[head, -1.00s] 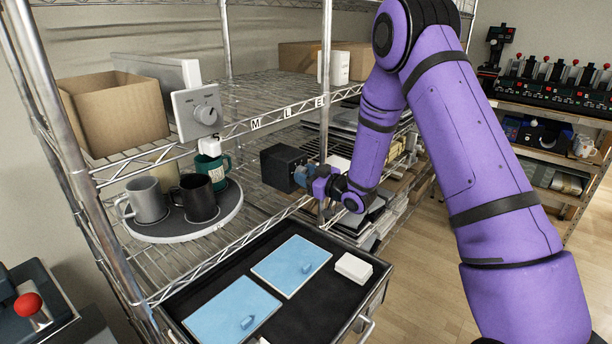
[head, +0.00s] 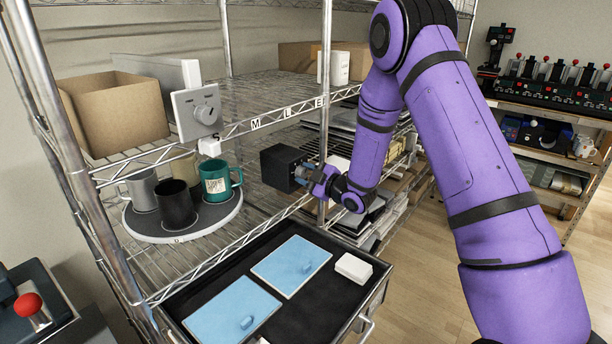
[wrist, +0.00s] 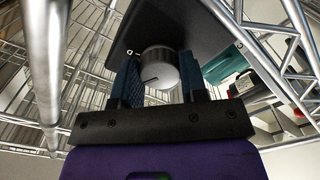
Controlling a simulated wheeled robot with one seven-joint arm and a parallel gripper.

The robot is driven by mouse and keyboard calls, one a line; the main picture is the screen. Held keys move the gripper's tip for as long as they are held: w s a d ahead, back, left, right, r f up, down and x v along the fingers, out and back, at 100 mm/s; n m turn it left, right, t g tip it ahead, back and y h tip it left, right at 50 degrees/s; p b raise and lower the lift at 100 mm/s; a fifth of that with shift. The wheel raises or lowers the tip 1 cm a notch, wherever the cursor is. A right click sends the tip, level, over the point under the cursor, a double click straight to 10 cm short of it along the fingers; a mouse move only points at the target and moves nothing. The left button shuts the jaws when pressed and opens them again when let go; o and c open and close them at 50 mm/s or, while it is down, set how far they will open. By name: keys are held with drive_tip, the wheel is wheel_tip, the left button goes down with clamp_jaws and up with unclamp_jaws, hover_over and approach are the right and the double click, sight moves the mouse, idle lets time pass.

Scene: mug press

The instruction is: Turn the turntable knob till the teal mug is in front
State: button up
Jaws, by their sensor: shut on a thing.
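The round grey turntable (head: 190,236) on the lower wire shelf carries the teal mug (head: 215,182) at its right side. The black mug (head: 176,207) stands at the front, the grey mug (head: 141,191) at the left, and a beige mug (head: 186,164) is half hidden at the back. The silver knob (wrist: 159,68) sits on the face of a black box (head: 280,166). My gripper (head: 303,173) is at that face, shut on the knob, one blue finger on each side in the wrist view. The teal mug also shows in the wrist view (wrist: 222,66).
A grey dial panel (head: 197,111) hangs above the turntable at the upper shelf's edge, near a cardboard box (head: 115,115). An open drawer (head: 300,292) with blue panels is below in front. Shelf posts and wire edges stand close around my gripper.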

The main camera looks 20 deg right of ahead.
idle(0.4)
drive_tip(key=o, duration=0.9)
drive_tip(key=v, duration=1.1)
drive_tip(key=shift+w, duration=0.1)
